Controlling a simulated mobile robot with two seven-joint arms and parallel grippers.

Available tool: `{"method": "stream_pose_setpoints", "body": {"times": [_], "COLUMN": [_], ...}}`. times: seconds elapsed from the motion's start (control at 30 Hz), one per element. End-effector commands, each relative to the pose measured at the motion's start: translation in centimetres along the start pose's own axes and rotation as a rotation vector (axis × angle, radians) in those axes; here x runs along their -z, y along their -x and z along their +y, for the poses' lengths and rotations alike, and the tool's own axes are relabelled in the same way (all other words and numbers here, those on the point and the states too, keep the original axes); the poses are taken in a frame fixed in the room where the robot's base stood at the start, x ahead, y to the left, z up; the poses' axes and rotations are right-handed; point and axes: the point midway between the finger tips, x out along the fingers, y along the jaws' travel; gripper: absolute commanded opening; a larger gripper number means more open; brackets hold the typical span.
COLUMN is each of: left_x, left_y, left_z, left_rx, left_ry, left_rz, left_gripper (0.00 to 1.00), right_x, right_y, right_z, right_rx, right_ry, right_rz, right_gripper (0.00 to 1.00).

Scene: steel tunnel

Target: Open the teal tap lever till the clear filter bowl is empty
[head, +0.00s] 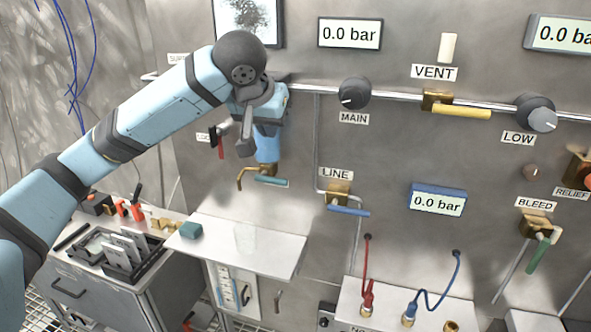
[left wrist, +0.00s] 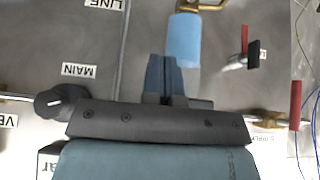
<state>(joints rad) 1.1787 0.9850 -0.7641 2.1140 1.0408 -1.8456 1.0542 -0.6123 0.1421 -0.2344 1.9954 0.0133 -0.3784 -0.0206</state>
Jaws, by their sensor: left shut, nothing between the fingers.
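The filter bowl (head: 267,152) hangs on the steel wall and looks filled with blue. The teal tap lever (head: 271,181) lies roughly level just under it, beside a bent brass spout (head: 246,175). My left gripper (head: 264,129) is shut and empty, close to the upper part of the bowl; the arm hides the filter's top. In the left wrist view, my shut fingers (left wrist: 165,78) are beside the blue bowl (left wrist: 184,40), and I cannot tell whether they touch it. The lever is not clearly seen there. My right gripper is not in view.
A clear cup (head: 246,238) stands on the metal shelf (head: 275,258) below the tap, with a teal block (head: 190,230) at left. The blue LINE lever (head: 348,211) and MAIN knob (head: 355,92) are to the right. Red-handled valves (left wrist: 295,105) are near the gripper.

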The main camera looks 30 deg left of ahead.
Motion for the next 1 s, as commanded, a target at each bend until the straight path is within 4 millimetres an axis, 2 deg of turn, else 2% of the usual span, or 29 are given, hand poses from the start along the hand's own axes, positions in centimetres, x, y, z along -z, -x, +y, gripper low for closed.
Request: {"method": "stream_pose_setpoints", "body": {"times": [0.37,0.53,0.67,1.0], "left_x": [0.0,0.0,-0.1,0.0], "left_y": [0.2,-0.8,-2.8,-10.0], "left_z": [-0.2,-0.2,-0.2,-0.3], "left_rx": [0.006,0.006,0.008,0.007], "left_ry": [0.004,0.004,0.005,0.004], "left_rz": [-0.002,-0.003,-0.005,-0.004], "left_gripper": [0.00,0.00,0.00,0.00], "right_x": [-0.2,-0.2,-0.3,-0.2], "right_y": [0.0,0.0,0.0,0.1], "right_z": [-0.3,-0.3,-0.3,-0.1], "right_rx": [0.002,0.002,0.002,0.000], "right_ry": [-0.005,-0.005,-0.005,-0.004], "right_rz": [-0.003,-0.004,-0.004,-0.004], "right_gripper": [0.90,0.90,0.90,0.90]}}
